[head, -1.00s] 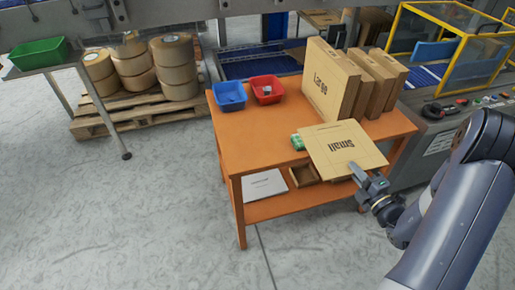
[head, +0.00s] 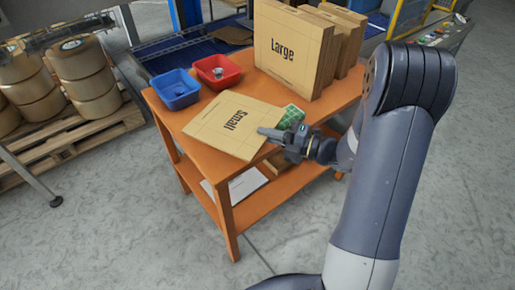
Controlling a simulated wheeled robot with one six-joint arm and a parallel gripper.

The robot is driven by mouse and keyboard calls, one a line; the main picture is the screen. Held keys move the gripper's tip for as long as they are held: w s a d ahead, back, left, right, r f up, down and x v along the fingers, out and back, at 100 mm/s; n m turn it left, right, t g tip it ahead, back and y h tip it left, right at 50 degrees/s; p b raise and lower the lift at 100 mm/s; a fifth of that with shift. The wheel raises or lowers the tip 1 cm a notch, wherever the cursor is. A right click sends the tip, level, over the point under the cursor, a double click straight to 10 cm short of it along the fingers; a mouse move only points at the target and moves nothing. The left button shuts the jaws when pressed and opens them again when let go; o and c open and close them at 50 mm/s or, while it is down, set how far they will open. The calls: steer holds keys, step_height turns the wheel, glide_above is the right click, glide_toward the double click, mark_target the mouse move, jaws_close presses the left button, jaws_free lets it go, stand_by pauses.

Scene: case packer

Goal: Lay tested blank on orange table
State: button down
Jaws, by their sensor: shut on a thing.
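A flat cardboard blank marked "Small" (head: 228,121) is level over the front left part of the orange table (head: 203,151). I cannot tell whether it touches the top or is held just above it. My gripper (head: 268,134) is shut on the blank's right edge, coming in from the right. The fingertips partly overlap the cardboard.
A blue bin (head: 176,90) and a red bin (head: 217,71) with small items stand behind the blank. Upright cardboard blanks, the front one marked "Large" (head: 289,50), stand at the back right. A green item (head: 291,116) lies beside my gripper. Papers (head: 238,187) lie on the lower shelf.

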steer(key=shift+f+b, duration=0.6)
steer(key=shift+f, duration=1.95)
steer(key=shift+f, duration=0.1)
steer(key=shift+f, duration=0.5)
steer(key=c, duration=1.6)
jaws_free()
steer(key=shift+r, duration=0.1)
steer(key=shift+r, duration=0.35)
steer(key=p+v, duration=0.1)
steer(key=v, duration=1.1)
steer(key=shift+r, duration=0.15)
